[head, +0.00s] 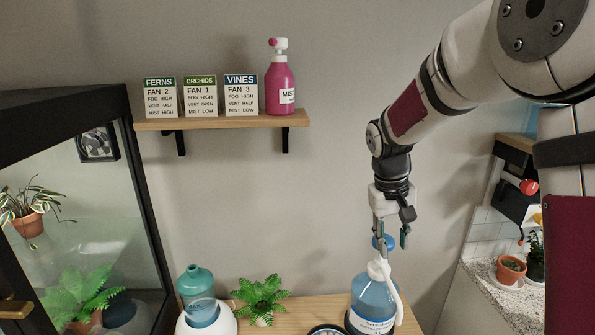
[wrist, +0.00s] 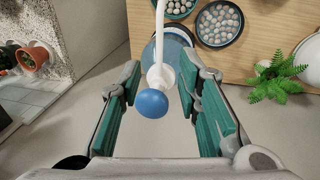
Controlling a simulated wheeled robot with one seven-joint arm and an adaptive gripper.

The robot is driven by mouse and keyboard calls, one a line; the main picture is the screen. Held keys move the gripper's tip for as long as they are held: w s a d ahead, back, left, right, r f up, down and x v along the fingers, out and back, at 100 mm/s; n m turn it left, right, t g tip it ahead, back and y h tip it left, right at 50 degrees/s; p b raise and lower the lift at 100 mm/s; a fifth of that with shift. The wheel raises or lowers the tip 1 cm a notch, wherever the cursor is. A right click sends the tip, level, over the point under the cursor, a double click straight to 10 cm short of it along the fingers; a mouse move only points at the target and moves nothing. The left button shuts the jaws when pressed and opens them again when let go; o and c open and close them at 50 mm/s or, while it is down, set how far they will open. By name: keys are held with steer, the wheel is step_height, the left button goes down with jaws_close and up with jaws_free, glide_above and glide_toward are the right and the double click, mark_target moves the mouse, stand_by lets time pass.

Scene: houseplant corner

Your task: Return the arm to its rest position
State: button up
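My arm reaches down from the upper right in the head view. My gripper (head: 391,236) is open, pointing down above a blue bottle (head: 372,302) with a white pump top. The bottle's blue knob (head: 383,242) is level with the fingertips. In the wrist view, my gripper (wrist: 160,78) has its two green-padded fingers spread wide. The blue knob (wrist: 152,103) shows between them, with a visible gap on each side. Nothing is held. The bottle stands on the wooden table (head: 300,309).
A wall shelf (head: 222,121) holds three cards and a pink spray bottle (head: 280,86). A glass cabinet (head: 143,180) stands at left. A humidifier (head: 197,290) and a small fern (head: 261,297) are on the table. Dishes of pebbles (wrist: 219,22) lie by the bottle.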

steer(key=s+a+r+t+y, duration=0.1)
steer(key=s+a+r+t, duration=0.15)
steer(key=s+r, duration=0.85)
steer(key=s+a+t+y, duration=0.1)
steer(key=s+a+t, duration=0.1)
steer(key=s, duration=1.2)
steer(key=shift+s+a+r+t, duration=0.2)
steer(key=shift+s+a+t, duration=0.15)
steer(key=shift+s+a, duration=0.1)
